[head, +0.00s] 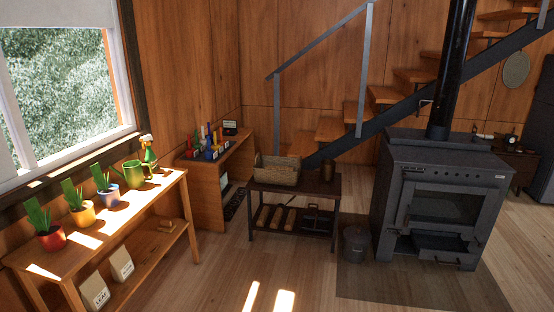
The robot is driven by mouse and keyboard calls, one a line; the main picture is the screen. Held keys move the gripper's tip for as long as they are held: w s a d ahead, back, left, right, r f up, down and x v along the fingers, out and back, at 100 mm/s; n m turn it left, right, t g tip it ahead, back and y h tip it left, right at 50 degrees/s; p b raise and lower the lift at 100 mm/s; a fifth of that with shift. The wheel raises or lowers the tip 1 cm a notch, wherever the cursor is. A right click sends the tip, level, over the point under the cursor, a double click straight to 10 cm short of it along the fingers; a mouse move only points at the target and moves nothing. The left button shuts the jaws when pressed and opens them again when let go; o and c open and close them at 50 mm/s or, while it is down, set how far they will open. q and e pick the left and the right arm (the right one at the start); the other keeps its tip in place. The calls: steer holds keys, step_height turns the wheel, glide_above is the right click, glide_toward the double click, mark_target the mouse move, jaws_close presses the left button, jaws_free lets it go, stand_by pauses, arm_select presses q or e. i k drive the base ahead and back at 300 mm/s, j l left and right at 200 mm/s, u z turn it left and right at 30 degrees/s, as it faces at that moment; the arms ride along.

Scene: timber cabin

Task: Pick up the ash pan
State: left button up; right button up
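A dark, shallow tray that looks like the ash pan (447,257) sticks out at the bottom front of the black wood stove (400,185), below its glass door (440,208). It has a small handle at its front, and its back part is hidden inside the stove. The stove door looks shut. Neither of my grippers shows in the head view.
A dark lidded bucket (355,243) stands on the floor left of the stove. A low table (325,186) holds a basket (277,170), with logs (275,217) below. A plant bench (160,192) lines the left wall. The wooden floor (235,280) in front is clear.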

mark_target(313, 223)
steer(key=i, duration=2.45)
